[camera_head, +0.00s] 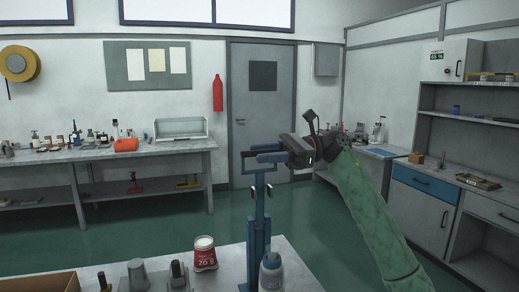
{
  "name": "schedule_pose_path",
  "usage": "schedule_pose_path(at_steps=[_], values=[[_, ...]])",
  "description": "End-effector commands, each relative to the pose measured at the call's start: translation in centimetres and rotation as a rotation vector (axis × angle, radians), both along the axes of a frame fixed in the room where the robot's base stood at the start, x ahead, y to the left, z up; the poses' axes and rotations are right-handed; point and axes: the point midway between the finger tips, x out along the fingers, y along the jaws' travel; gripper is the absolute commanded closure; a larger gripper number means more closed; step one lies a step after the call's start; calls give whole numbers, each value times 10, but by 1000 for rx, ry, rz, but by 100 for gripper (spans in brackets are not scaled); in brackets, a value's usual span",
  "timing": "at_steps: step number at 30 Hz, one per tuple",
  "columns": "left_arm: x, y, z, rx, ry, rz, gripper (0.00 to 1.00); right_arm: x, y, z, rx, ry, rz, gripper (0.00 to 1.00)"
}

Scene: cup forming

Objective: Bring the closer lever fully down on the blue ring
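The closer (259,235) is a blue upright stand at the front edge of the pale table. Its blue lever (268,158) is raised near the top of the stand and lies about level. My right gripper (287,151) is at the right end of the lever, with the green-sleeved arm reaching in from the lower right. The fingers are dark and small against the lever, so I cannot tell whether they are closed on it. A grey-white container (271,274) stands at the foot of the closer. I cannot make out a separate blue ring. My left gripper is out of view.
A red-and-white cup (204,254) stands left of the closer on the near table (228,262). Grey and dark pieces (138,274) and a brown tray (40,284) are farther left. Green floor lies between this table and the back workbench (60,154).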

Motion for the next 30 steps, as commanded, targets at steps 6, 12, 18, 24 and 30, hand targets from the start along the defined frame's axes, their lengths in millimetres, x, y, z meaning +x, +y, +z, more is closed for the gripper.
schedule_pose_path(at_steps=[6,12,18,24,30], values=[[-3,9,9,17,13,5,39,-4,12,0,1,0,1,64],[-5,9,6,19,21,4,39,-4,12,0,0,0,1,64],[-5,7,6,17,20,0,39,-4,12,0,0,0,0,93],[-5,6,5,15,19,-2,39,-4,12,0,0,0,0,100],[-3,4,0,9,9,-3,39,-6,11,-2,4,-12,0,100]])
